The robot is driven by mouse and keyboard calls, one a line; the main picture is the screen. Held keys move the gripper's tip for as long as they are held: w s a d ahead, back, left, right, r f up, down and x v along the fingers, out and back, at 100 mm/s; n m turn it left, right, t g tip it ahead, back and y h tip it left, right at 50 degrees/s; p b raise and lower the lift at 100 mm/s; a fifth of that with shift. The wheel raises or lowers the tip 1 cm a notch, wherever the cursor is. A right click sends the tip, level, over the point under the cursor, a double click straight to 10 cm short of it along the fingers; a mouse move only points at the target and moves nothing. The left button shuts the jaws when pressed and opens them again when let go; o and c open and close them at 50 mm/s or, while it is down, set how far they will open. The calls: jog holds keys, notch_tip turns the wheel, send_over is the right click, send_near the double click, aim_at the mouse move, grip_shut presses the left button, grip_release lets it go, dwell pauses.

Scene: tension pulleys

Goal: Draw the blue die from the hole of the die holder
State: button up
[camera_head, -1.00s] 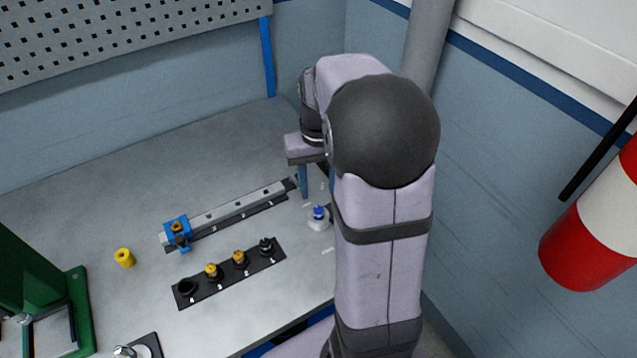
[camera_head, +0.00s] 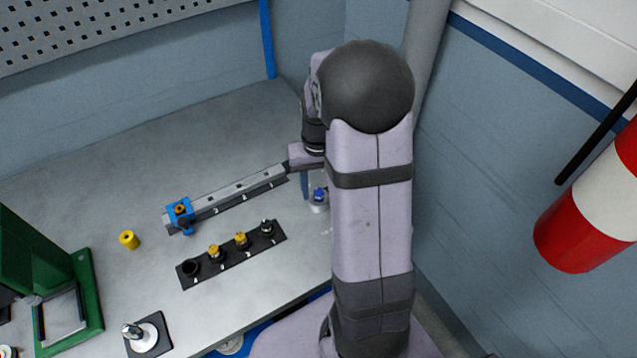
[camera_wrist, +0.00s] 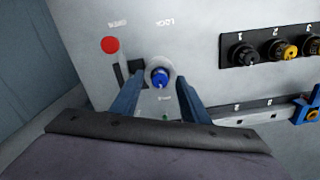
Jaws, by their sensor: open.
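The blue die (camera_head: 319,193) sits upright in the light-coloured die holder (camera_head: 319,208) on the bench, partly hidden by my arm in the head view. In the wrist view the blue die (camera_wrist: 160,77) stands in the round pale holder (camera_wrist: 173,66). My gripper (camera_wrist: 155,97) is open, with one blue finger to the left of the die and the other to its right. The fingertips look short of the die or beside it; their height over it is hard to judge. In the head view the fingers are mostly hidden behind my arm.
A black rack (camera_head: 232,256) with knobs and yellow parts lies left of the holder. Behind it runs a rail (camera_head: 240,186) with a blue clamp (camera_head: 180,215). A yellow cylinder (camera_head: 129,240) and green frame (camera_head: 85,300) stand further left. A red button (camera_wrist: 110,45) shows near the holder.

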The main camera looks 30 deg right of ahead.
aim_at(319, 191)
grip_shut()
jog(key=shift+r+p, duration=1.7)
jog(key=shift+r, duration=0.05)
dwell(0.6)
jog(key=shift+r+p, duration=1.8)
jog(key=shift+r, duration=0.1)
jog(key=shift+f, duration=0.1)
jog(key=w+a+f+n+b, duration=0.1)
jog(key=a+f+n+b, duration=0.1)
jog(key=a, duration=0.4)
notch_tip(319, 191, down, 2)
jog(key=shift+w+f+n, duration=0.1)
jog(key=shift+w+n, duration=0.3)
jog(key=shift+n, duration=0.4)
